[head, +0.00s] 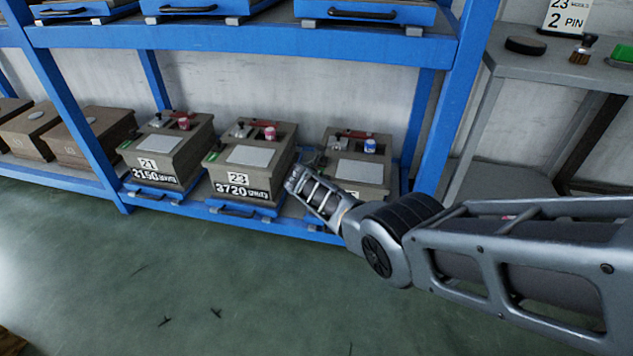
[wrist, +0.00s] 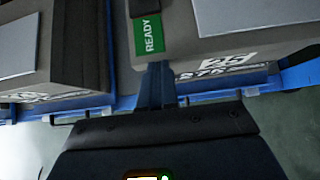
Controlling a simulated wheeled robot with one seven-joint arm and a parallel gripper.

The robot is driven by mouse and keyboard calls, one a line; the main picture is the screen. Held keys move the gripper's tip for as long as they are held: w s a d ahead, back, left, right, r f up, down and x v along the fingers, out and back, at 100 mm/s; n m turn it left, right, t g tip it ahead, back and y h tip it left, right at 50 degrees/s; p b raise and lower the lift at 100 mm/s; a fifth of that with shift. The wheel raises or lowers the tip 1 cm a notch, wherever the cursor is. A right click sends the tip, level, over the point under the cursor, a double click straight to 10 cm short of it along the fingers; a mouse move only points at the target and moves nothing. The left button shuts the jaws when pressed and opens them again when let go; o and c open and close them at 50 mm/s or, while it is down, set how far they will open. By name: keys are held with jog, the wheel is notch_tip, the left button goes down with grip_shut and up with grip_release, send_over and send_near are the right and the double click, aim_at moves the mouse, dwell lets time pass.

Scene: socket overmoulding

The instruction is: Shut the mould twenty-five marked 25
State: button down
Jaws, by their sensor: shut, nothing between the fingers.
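The mould marked 25 (head: 358,172) is a brown-grey box at the right end of the lower blue shelf. A pale plate and a blue-capped pot (head: 370,146) sit on its top. My arm hides its front and label in the head view. In the wrist view the mould (wrist: 185,20) shows its white 25 label (wrist: 228,60) and a green READY tag (wrist: 150,33) at its left corner. My gripper (wrist: 158,72) is shut and empty, its fingertips just below the tag. I cannot tell whether they touch it. In the head view my gripper (head: 295,182) is between moulds 23 and 25.
Mould 23 (head: 248,180) stands close to the left, with mould 21 (head: 165,150) beyond it. A blue shelf post (head: 436,140) rises to the right of mould 25. The upper shelf (head: 240,37) is overhead. The green floor (head: 150,270) in front is mostly clear.

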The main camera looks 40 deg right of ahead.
jog(key=s+a+f+p+v, duration=0.1)
jog(key=f+p+v, duration=0.1)
jog(key=p+v, duration=0.7)
jog(key=v, duration=0.4)
jog(key=shift+a+f+p, duration=0.15)
jog(key=shift+p, duration=0.15)
jog(key=shift+w, duration=0.1)
